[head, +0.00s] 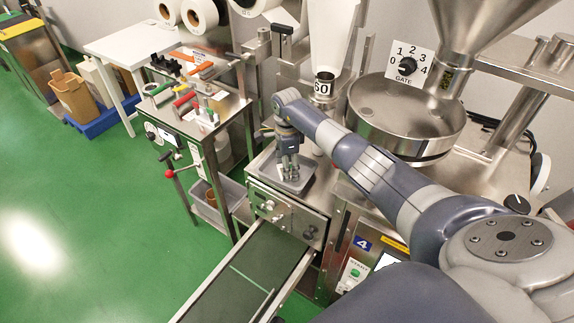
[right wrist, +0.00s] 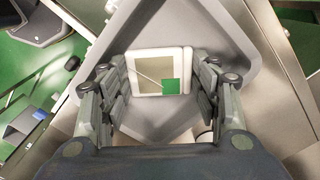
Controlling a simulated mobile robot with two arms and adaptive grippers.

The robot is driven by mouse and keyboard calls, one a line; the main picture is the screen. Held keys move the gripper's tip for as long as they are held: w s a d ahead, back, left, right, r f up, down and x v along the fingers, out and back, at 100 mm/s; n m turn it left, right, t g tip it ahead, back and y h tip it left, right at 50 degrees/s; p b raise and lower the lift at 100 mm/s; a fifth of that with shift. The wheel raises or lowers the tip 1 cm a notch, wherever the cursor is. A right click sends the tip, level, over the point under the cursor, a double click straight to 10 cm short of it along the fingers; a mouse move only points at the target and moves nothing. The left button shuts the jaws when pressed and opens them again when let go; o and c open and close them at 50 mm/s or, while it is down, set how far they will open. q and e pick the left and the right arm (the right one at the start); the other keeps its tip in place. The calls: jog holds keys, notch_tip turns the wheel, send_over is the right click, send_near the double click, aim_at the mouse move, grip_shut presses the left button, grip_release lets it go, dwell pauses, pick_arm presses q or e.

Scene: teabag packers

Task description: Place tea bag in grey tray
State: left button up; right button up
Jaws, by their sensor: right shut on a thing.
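The tea bag (right wrist: 142,60) shows in the right wrist view as a pale square with a white border, a string and a green tag. My right gripper (right wrist: 160,78) has its fingers against the bag's left and right sides and is shut on it. The grey tray (right wrist: 232,42) spreads below and around the bag. In the head view my right gripper (head: 288,175) points down over the grey tray (head: 308,181), and the bag cannot be made out there. Whether the bag touches the tray floor cannot be told. My left gripper is not in view.
The packing machine's steel funnel bowl (head: 405,118) and filling tube (head: 325,83) stand behind and right of the tray. A conveyor (head: 235,275) runs toward the front. A tool cart (head: 215,128) stands at left, with open green floor (head: 80,200) beyond.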

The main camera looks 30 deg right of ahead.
jog(key=o, duration=0.3)
jog(key=shift+f, duration=0.15)
jog(key=shift+o, duration=0.2)
jog(key=shift+r, duration=0.35)
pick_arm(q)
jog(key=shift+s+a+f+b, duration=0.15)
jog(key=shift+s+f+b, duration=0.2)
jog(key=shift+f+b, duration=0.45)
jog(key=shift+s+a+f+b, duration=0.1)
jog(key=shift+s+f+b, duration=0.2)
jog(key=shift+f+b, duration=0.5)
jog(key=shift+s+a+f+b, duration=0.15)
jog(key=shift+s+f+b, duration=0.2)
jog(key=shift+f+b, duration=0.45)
pick_arm(e)
notch_tip(320, 180, up, 12)
jog(key=shift+f, duration=0.2)
